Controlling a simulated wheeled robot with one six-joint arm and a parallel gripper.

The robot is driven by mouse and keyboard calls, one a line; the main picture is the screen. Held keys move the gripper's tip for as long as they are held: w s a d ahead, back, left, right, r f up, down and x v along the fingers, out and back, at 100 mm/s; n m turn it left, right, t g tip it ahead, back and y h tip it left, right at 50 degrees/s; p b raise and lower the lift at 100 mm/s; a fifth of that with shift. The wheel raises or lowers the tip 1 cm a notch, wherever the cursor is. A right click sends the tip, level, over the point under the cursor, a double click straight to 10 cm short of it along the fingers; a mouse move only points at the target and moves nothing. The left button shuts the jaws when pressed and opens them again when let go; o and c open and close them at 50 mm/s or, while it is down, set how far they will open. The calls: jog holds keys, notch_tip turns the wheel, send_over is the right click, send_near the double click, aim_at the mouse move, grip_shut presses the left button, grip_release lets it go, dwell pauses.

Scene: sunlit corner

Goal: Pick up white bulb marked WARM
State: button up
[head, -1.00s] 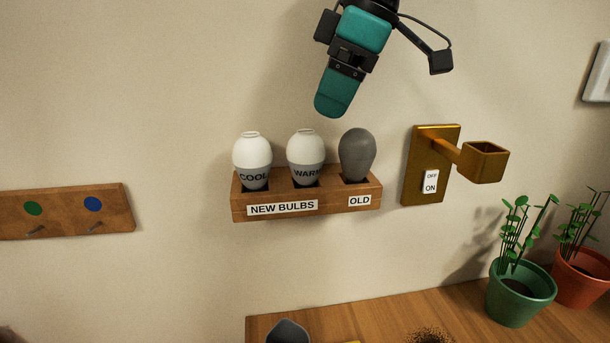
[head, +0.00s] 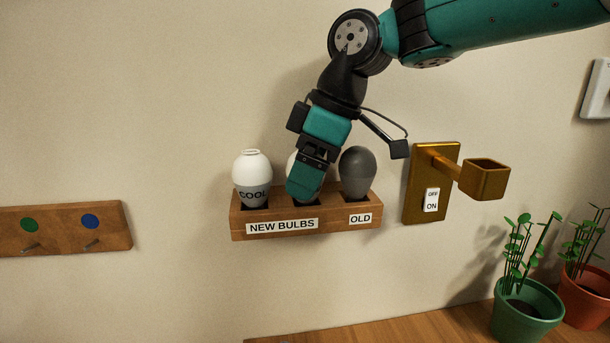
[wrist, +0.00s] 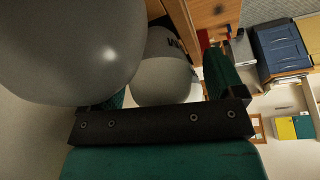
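The white bulb marked WARM (head: 292,162) stands in the middle slot of the wooden rack (head: 236,226); my gripper (head: 303,182) hides most of it in the head view. In the wrist view, the white bulb (wrist: 162,78) is between my two fingers, with part of its dark lettering showing. The right finger stands slightly apart from it, and the left finger is mostly hidden behind the grey bulb (wrist: 70,45). My gripper looks open around the WARM bulb. I cannot tell whether the left finger touches it.
The COOL bulb (head: 252,176) stands in the left slot. The grey old bulb (head: 357,173) is close beside my gripper on the right. A brass socket arm (head: 484,180) with a switch (head: 432,200) is further right. Plants (head: 526,305) stand below it.

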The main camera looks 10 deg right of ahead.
jog(key=c, duration=0.9)
jog(key=shift+r, duration=0.1)
